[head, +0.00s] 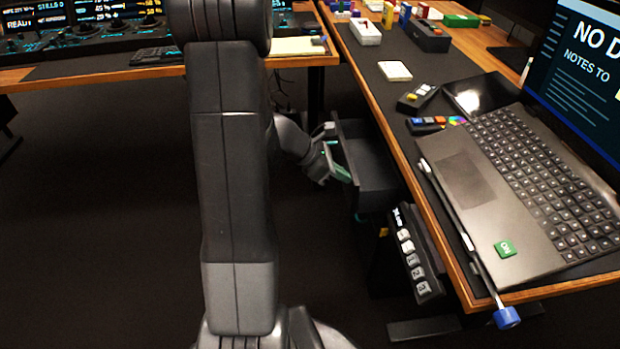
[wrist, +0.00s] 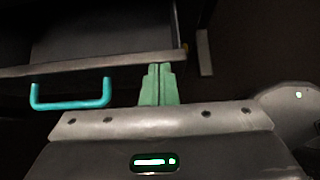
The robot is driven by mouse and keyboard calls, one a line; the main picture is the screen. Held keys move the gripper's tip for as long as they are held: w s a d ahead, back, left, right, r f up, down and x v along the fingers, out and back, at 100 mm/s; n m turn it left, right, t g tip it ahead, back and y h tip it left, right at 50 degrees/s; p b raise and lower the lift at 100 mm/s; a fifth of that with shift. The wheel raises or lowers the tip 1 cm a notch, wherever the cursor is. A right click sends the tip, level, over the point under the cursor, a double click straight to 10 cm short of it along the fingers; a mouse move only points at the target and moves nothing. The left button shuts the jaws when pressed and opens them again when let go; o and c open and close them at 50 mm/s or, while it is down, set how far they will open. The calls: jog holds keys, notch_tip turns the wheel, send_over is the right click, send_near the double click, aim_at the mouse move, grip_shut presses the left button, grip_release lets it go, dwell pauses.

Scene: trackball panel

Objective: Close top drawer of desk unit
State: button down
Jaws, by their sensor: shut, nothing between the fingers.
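The top drawer (head: 372,158) is a dark box pulled out from under the right-hand desk. In the wrist view its front edge (wrist: 95,64) runs across the upper left, with the dark drawer interior behind it. A teal bar handle (wrist: 70,104) hangs on the drawer front. My gripper (head: 338,165) is at the drawer's front, partly hidden behind my arm. In the wrist view its green fingers (wrist: 158,70) are together and empty, right of the handle, with tips at the drawer front near its right end. I cannot tell whether they touch it.
The desk (head: 400,130) carries a laptop (head: 530,180), a small dark box (head: 428,36) and several small items. Another desk (head: 100,68) with screens stands at the back left. The floor (head: 100,220) at left is clear.

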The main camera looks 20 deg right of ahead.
jog(key=s+d, duration=0.3)
jog(key=d, duration=0.7)
jog(key=shift+b, duration=0.45)
jog(key=shift+d+r, duration=0.1)
jog(key=a+f+p+v, duration=0.2)
jog(key=p+v, duration=0.2)
jog(key=v, duration=0.9)
jog(key=shift+w, duration=0.4)
